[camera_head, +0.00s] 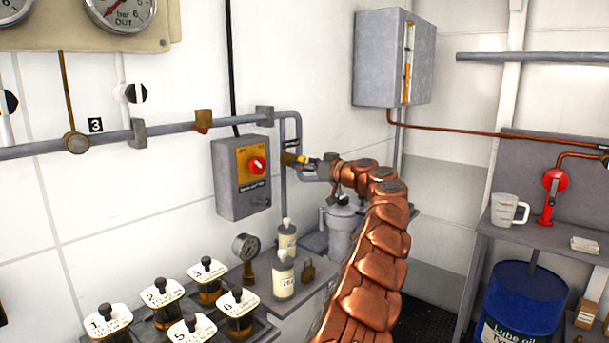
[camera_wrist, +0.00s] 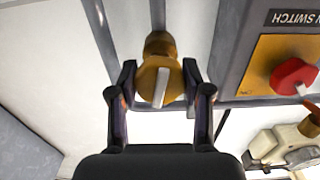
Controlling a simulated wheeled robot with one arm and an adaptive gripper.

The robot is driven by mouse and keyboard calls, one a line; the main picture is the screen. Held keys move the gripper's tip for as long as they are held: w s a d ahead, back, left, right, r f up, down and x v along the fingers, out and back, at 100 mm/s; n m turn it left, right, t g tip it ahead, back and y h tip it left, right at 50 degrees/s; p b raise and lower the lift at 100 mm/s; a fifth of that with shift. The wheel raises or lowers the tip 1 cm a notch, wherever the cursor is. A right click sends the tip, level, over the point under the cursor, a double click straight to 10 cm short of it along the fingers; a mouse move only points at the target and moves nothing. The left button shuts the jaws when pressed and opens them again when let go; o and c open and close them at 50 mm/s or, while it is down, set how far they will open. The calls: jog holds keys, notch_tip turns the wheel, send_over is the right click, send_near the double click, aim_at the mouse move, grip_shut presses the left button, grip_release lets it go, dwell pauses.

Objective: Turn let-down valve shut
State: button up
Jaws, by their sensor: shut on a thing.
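The let-down valve is a small brass valve with a yellow knob (camera_head: 290,159) on the grey pipework, right of the isolation switch box in the head view. In the wrist view the yellow knob (camera_wrist: 154,86) fills the middle, with a white bar across its face that runs nearly upright and slightly tilted. My gripper (camera_head: 308,161) reaches it from the right. In the wrist view my gripper (camera_wrist: 160,80) has one finger on each side of the knob and is shut on it. The valve's far side is hidden.
A grey switch box with a red knob (camera_head: 257,166) is close to the left. Below are a canister (camera_head: 342,226), bottles (camera_head: 283,276), a gauge (camera_head: 245,247) and numbered sample jars (camera_head: 168,290). A wall cabinet (camera_head: 381,62) hangs above right. A blue drum (camera_head: 522,305) stands lower right.

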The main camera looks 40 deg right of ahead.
jog(key=shift+f+m+b, duration=0.25)
jog(key=shift+m+b, duration=0.2)
jog(key=shift+m, duration=0.25)
jog(key=shift+a+r+m, duration=0.1)
jog(key=shift+r+m, duration=0.2)
jog(key=shift+m, duration=0.9)
jog(key=m+p, duration=0.2)
jog(key=m, duration=0.1)
jog(key=shift+m, duration=0.4)
jog(key=m+p, duration=0.2)
jog(key=m, duration=0.2)
jog(key=shift+r+p, duration=0.15)
jog(key=shift+p, duration=0.2)
jog(key=shift+m+p, duration=1)
jog(key=shift+m, duration=0.8)
jog(key=shift+f, duration=0.2)
jog(key=o, duration=1.2)
jog(key=shift+c, duration=0.2)
jog(key=shift+s, duration=0.1)
